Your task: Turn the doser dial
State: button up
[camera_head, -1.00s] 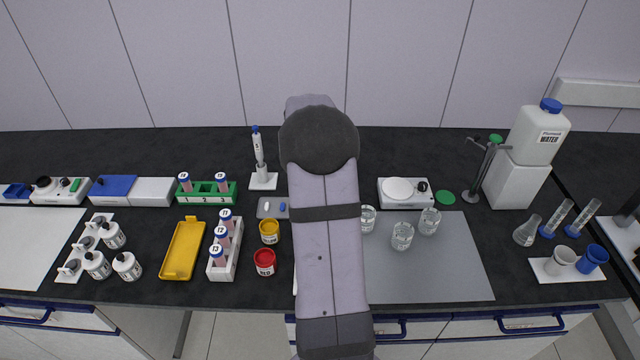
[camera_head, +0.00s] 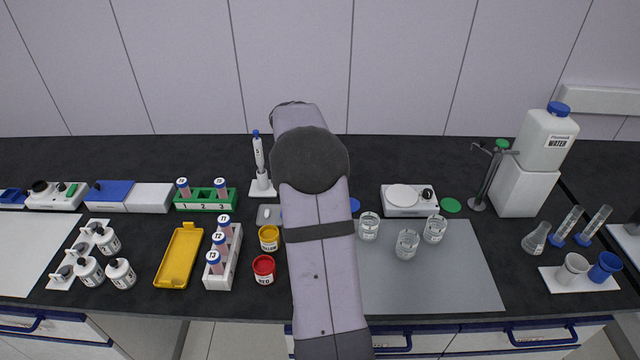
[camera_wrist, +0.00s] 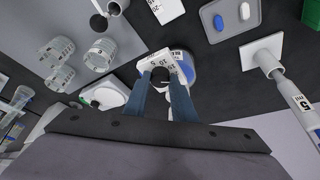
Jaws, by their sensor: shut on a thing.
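In the wrist view, a white dial (camera_wrist: 157,65) with black numbers, among them 5 and 10, sits in front of a blue and white body (camera_wrist: 187,68), which looks like the doser. My gripper (camera_wrist: 164,80) has its two blue-grey fingers at the dial, one on each side, and is shut on it. A dark round spot shows between the fingertips. The dial's pointer and exact setting cannot be read. In the head view my arm hides the dial and the gripper; only a blue edge (camera_head: 354,205) shows right of the arm.
A pipette (camera_wrist: 300,98) on a white stand (camera_wrist: 258,55) is close on the right in the wrist view. A grey tray (camera_wrist: 218,33) lies beyond. Glass beakers (camera_wrist: 60,48) stand on the left. Yellow (camera_head: 269,238) and red (camera_head: 264,270) jars are left of my arm.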

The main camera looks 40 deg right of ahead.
jog(key=o, duration=1.1)
jog(key=shift+c, duration=0.2)
jog(key=b+v, duration=0.2)
jog(key=v, duration=0.5)
jog(key=shift+r, duration=0.2)
jog(key=shift+a, duration=0.1)
